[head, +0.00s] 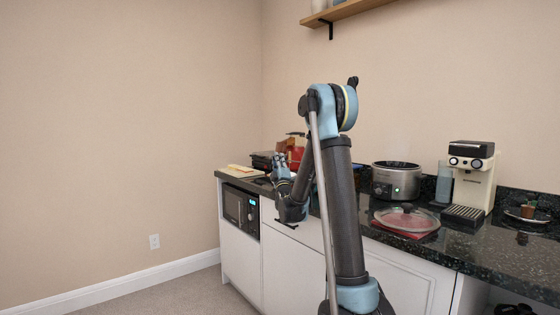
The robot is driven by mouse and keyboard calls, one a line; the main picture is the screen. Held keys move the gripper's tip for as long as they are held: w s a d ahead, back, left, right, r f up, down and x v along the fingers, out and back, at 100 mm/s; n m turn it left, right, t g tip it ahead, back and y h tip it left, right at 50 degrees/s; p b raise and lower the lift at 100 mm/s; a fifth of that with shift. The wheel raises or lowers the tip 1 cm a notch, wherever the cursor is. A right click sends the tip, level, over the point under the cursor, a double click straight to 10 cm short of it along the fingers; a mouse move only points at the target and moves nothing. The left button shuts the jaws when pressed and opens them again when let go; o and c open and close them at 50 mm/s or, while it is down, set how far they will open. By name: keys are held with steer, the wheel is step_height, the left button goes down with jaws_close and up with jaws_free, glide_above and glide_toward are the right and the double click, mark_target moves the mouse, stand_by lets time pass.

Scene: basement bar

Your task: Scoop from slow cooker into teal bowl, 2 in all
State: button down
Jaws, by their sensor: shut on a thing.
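The slow cooker (396,184) is a silver, round pot without its lid. It stands on the dark counter against the wall, right of my arm. A small green light shows on its front, and its contents are hidden by the rim. My gripper (281,160) is left of my arm, over the left part of the counter and well apart from the cooker. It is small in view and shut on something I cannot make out. I cannot pick out a teal bowl or a scooping tool; my arm hides part of the counter.
A glass lid (406,217) lies on a red cloth in front of the cooker. A coffee machine (472,180) and a small plant on a dish (528,210) stand to the right. A cutting board (246,171) lies at the left end. A shelf (345,12) hangs above.

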step_height(320, 180, down, 6)
steer(key=a+n+g+y, duration=0.1)
steer(key=n+y, duration=0.5)
steer(key=n, duration=0.1)
steer(key=shift+s+n, duration=0.2)
steer(key=shift+n, duration=0.2)
steer(key=shift+s, duration=0.1)
stand_by(1.3)
